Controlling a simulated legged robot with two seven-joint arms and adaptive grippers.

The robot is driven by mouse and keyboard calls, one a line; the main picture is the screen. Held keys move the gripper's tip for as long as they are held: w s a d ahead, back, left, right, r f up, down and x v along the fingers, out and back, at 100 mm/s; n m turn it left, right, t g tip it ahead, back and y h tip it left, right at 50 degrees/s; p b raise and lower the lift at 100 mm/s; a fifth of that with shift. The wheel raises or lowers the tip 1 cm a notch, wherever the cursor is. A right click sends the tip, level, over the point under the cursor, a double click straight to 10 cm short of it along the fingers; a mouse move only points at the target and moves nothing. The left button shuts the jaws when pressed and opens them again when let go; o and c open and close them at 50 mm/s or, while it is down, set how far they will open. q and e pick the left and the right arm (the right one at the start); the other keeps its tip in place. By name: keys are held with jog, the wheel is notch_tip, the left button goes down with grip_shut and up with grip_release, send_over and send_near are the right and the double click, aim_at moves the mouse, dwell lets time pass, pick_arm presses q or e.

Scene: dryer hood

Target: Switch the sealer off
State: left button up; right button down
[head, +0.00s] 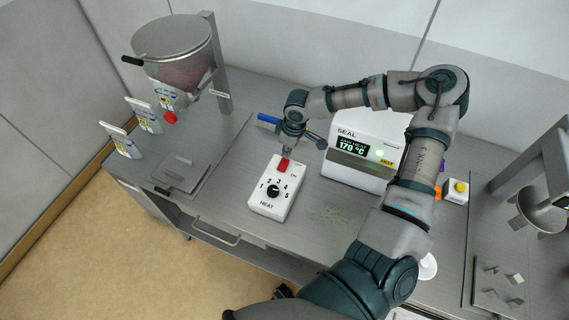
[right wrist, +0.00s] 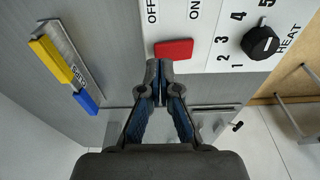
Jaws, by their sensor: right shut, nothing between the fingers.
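The white control box (head: 282,205) lies on the steel bench. It carries a red rocker switch (head: 284,165) and a black heat knob (head: 272,190) with a numbered scale. In the right wrist view the red switch (right wrist: 173,49) sits beside the OFF and ON labels; its tilt is unclear. The white sealer (head: 365,150) behind reads 170 °C, with a green light lit. My right gripper (head: 287,151) is shut and empty, pointing down close to the switch. In the right wrist view its fingertips (right wrist: 159,68) are just beside the switch; contact cannot be told. My left gripper is not in view.
A steel hopper (head: 178,60) with a red knob stands at the left. A yellow-and-blue-handled tool (right wrist: 62,72) lies beside the control box. A yellow button box (head: 456,190) sits at the right. Bench (head: 228,203) left of the control box is clear.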

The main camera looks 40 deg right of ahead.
jog(key=shift+d, duration=0.15)
jog(key=shift+a+r, duration=0.15)
jog(key=shift+a, duration=0.8)
jog(key=shift+d+f, duration=0.5)
jog(key=shift+d, duration=0.35)
jog(key=shift+a+f+b, duration=0.1)
jog(key=shift+a+b, duration=0.3)
jog(key=shift+a, duration=0.35)
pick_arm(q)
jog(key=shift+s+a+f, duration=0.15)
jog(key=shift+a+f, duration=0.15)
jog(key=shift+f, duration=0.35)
pick_arm(e)
jog(key=shift+f, duration=0.15)
